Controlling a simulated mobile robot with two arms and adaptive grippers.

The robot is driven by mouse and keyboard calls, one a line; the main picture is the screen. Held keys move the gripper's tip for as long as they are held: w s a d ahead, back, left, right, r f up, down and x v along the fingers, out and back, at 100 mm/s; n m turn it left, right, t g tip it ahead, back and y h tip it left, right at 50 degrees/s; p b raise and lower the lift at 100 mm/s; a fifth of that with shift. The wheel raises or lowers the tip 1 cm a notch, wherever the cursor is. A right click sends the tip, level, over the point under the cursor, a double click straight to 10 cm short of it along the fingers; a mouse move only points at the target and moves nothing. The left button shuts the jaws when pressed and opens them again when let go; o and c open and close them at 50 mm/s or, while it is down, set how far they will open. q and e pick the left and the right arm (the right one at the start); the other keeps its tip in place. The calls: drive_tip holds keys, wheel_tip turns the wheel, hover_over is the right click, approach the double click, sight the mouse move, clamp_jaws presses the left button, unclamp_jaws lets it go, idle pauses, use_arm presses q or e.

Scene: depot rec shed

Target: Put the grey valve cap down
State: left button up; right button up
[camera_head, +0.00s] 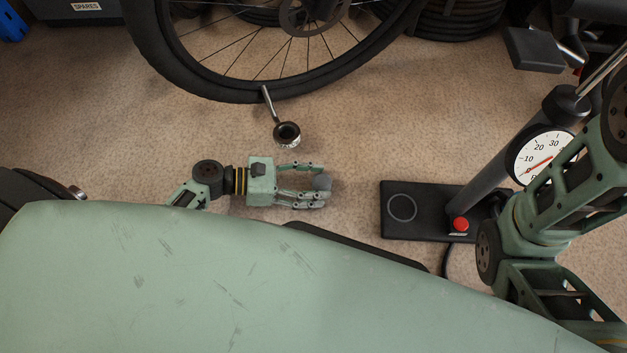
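The grey valve cap (323,181) is a small dark grey rounded piece between the fingertips of my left gripper (318,186). The fingers point right and close on it from both sides, above the carpet left of the pump. They hide part of the cap. The wheel's valve stem (269,103) slants down from the rim and ends in a dark round cup-like piece (287,134) with a light marked edge, just above my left gripper in the picture. My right arm shows at the right edge, but its gripper is not visible.
A floor pump with a dial gauge (546,157) stands at right. Its black base (388,226) has a ring outline and bears a red round piece (460,224). A bicycle wheel (165,68) is at the top. Carpet (345,150) between the wheel and pump base is clear.

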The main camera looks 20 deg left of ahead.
use_arm(q)
drive_tip(key=shift+a+r, duration=0.1)
drive_tip(key=shift+r, duration=0.05)
drive_tip(key=p+v, duration=0.5)
drive_tip(key=v, duration=0.5)
drive_tip(key=shift+s+a+r+p, duration=0.15)
drive_tip(key=shift+a+p, duration=0.1)
drive_tip(key=shift+p, duration=0.15)
drive_tip(key=shift+s+a, duration=0.25)
drive_tip(key=shift+a, duration=0.3)
